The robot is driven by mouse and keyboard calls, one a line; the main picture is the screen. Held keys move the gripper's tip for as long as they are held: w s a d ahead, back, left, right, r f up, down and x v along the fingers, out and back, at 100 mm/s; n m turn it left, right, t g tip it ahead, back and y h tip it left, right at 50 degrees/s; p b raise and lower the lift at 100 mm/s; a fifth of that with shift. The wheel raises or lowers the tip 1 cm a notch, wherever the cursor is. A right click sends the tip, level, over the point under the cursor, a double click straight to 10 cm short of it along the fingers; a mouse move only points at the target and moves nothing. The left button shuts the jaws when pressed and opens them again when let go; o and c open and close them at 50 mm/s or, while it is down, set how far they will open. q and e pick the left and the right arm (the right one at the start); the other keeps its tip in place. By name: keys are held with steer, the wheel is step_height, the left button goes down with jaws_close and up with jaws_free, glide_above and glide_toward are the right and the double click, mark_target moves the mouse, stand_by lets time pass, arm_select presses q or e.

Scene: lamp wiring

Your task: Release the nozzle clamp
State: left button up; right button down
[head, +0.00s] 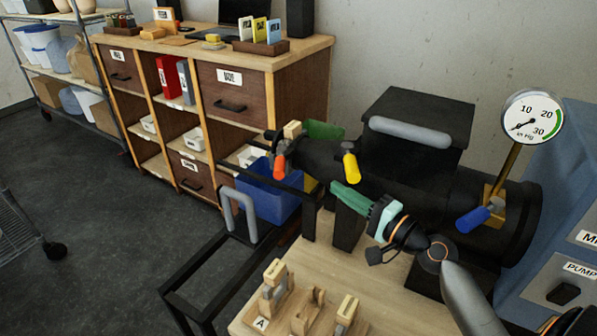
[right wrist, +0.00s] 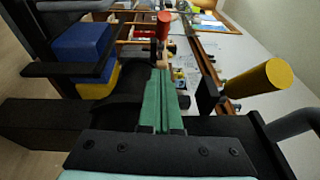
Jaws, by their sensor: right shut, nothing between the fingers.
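A black horizontal machine barrel (head: 390,165) has a narrow left end with a tan block (head: 292,130) and a red-orange handle (head: 279,168) hanging there. A yellow handle (head: 350,167) stands out from the barrel's front. Which part is the nozzle clamp is not clearly marked. In the right wrist view the red handle (right wrist: 164,24) is far off and the yellow handle (right wrist: 258,78) is nearer, to the right. My right gripper (head: 340,190) is shut and empty, in front of and below the yellow handle. Its green fingers (right wrist: 162,105) lie together. My left gripper is not visible.
A blue bin (head: 268,198) stands below the barrel's left end. A blue handle (head: 473,219) and pressure gauge (head: 532,117) are at the right. A wooden bench (head: 385,300) with small wooden holders is in front. A wooden cabinet (head: 290,90) stands behind.

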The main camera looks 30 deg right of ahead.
steer(key=p, duration=0.1)
glide_toward(281, 158)
steer(key=w+d+f, duration=0.1)
steer(key=w+d, duration=0.1)
steer(key=d, duration=0.1)
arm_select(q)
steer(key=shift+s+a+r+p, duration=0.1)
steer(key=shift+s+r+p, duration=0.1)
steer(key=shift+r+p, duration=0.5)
arm_select(e)
steer(key=w+a, duration=0.1)
steer(key=a, duration=0.1)
steer(key=w+a, duration=0.1)
steer(key=a, duration=0.1)
steer(key=shift+w+f, duration=0.1)
steer(key=shift+w, duration=0.1)
